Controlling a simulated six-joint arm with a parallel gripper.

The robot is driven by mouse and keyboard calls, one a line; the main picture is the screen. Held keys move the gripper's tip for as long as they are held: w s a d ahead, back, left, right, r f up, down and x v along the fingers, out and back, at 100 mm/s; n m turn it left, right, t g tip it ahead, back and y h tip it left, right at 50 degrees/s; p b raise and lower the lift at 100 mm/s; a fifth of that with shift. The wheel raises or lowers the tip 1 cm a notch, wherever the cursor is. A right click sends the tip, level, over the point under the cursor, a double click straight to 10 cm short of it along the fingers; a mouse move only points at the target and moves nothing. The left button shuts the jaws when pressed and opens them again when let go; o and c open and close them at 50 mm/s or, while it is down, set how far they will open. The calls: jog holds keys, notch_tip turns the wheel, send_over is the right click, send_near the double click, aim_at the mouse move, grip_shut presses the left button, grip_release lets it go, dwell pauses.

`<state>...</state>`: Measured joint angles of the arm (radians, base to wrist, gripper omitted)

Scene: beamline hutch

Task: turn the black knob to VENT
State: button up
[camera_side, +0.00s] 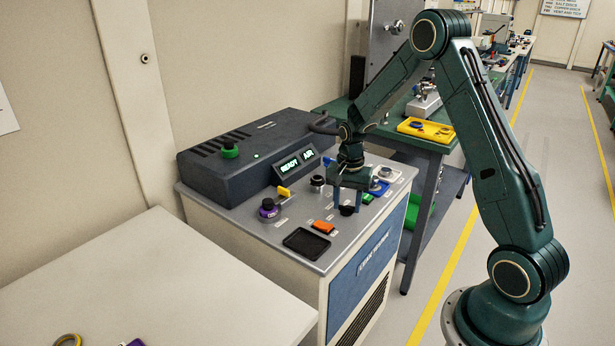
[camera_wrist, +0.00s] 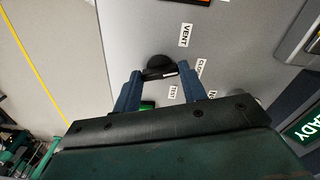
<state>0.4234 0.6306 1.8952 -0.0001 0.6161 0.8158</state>
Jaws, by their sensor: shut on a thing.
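The black knob (camera_side: 347,210) sits on the grey panel top of the cabinet. It also shows in the wrist view (camera_wrist: 158,63), where a small pale mark shows on its bar. My gripper (camera_side: 346,203) points down over the knob, with its two blue fingers shut on it, one on each side. In the wrist view my gripper (camera_wrist: 160,77) hides part of the knob. The VENT label (camera_wrist: 185,35) lies up and right of the knob, the CLOSED label (camera_wrist: 200,67) to its right and the TEST label (camera_wrist: 172,92) below. I cannot tell surely which label the knob points to.
A purple knob (camera_side: 268,209), a yellow lever (camera_side: 284,191), an orange switch (camera_side: 323,227) and a black tray (camera_side: 306,243) share the panel. A dark housing with a lit READY AIR display (camera_side: 297,162) stands behind. A pale table (camera_side: 150,285) is at left.

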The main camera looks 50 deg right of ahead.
aim_at(347, 206)
jog(key=n, duration=0.4)
jog(key=shift+n, duration=0.3)
jog(key=n, duration=0.3)
jog(key=shift+n, duration=0.4)
jog(key=o, duration=1)
notch_tip(347, 206, up, 14)
jog(key=shift+f, duration=0.1)
dwell(0.4)
